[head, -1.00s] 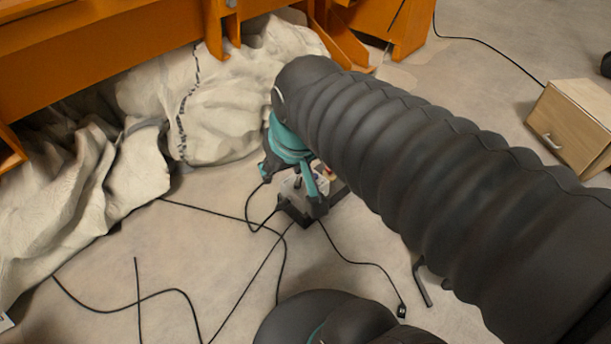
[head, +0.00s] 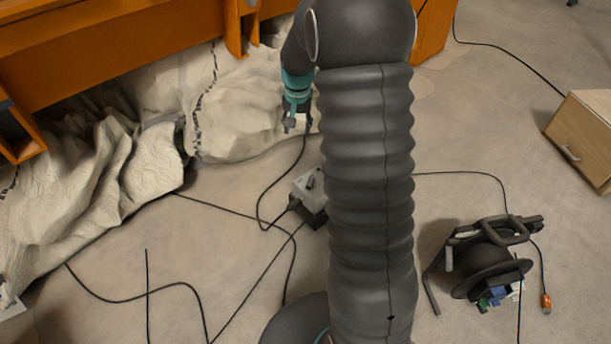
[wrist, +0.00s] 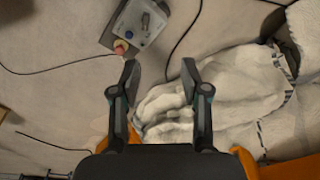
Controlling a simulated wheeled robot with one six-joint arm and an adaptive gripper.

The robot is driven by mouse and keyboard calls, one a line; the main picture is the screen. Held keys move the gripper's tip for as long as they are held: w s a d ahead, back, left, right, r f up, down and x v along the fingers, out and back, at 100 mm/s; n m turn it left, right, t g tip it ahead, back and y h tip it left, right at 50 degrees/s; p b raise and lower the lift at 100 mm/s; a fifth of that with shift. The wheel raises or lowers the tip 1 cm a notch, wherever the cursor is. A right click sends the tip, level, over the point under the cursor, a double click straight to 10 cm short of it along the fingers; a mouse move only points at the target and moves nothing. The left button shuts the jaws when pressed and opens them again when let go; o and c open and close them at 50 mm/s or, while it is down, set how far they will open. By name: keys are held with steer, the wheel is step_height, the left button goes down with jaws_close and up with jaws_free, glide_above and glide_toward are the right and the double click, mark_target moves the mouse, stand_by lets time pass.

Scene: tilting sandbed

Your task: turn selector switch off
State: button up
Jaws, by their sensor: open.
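A grey control box (head: 310,187) sits on the floor left of my arm in the head view, partly hidden by it. A dark selector knob (head: 311,181) stands on its top. In the wrist view the box (wrist: 130,30) is at the top, with the selector knob (wrist: 146,21) and a red and yellow button (wrist: 120,46) on its face. My gripper (wrist: 159,72) is open and empty, its fingers wide apart. In the head view my gripper (head: 296,124) appears beyond the box, near the white cover, and its fingertips are unclear. I cannot read the switch setting.
Black cables (head: 262,205) run over the floor around the box. A crumpled white cover (head: 235,115) lies under the orange frame (head: 120,60). A cable reel (head: 488,260) stands at right, with a wooden cabinet (head: 585,138) farther right. The front floor is mostly clear apart from cables.

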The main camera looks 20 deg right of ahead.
mark_target(310, 182)
steer(key=w+d+f, duration=0.2)
steer(key=f, duration=0.9)
steer(key=w+d+f+m+g, duration=0.1)
steer(key=d+f, duration=0.1)
steer(key=f, duration=0.8)
steer(key=w+d+f+m, duration=0.1)
steer(key=w+d+f, duration=0.1)
steer(key=f, duration=0.9)
steer(key=shift+w+d+f+g, duration=0.3)
steer(key=shift+d, duration=0.15)
jaws_close()
